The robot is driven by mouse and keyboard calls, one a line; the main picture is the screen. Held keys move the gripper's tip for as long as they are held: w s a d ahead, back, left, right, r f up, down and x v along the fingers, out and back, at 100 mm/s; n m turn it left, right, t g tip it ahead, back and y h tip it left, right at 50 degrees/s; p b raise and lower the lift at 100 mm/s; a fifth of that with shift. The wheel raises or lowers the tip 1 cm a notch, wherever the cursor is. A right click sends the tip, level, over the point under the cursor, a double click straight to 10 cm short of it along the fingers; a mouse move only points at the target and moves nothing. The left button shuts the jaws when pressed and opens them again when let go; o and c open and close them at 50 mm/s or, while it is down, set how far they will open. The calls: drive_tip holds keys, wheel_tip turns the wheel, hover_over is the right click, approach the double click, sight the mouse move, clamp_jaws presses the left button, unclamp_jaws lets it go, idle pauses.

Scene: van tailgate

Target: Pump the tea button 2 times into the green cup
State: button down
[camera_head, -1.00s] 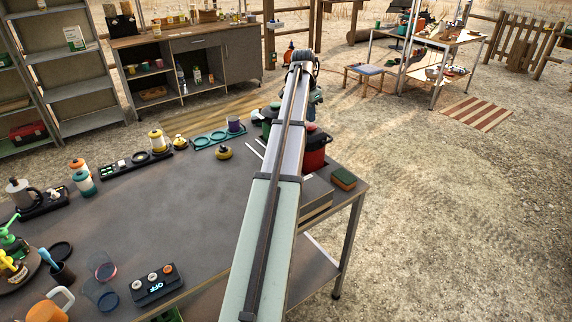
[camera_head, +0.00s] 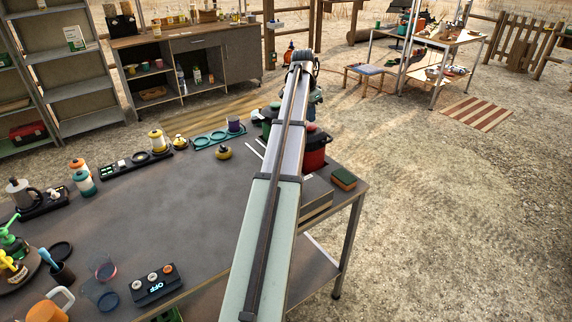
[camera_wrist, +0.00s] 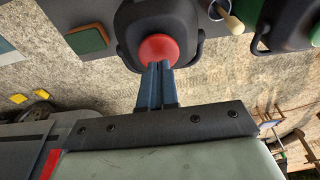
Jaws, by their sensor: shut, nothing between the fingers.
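In the wrist view my gripper (camera_wrist: 157,80) has its blue fingers shut and empty, with the tips at the edge of a round red button (camera_wrist: 158,49). I cannot tell whether they touch it. The button sits on the dark lid of a pump pot (camera_wrist: 133,22). In the head view a red pot (camera_head: 316,152) with a dark top stands at the table's far right, partly behind my arm, which hides the gripper. A green pot (camera_head: 268,121) stands left of it. I cannot make out which pot holds tea. I cannot identify a green cup near the pots.
A green and orange sponge (camera_head: 343,178) lies right of the red pot and shows in the wrist view (camera_wrist: 88,40). A second dark pot (camera_wrist: 290,22) stands close to the right there. A purple cup (camera_head: 234,125) stands on a teal holder (camera_head: 207,139). The table's middle is clear.

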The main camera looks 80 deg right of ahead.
drive_tip(key=shift+f, duration=0.45)
drive_tip(key=shift+f, duration=1)
idle(0.4)
drive_tip(key=shift+r, duration=1.45)
drive_tip(key=shift+f, duration=0.3)
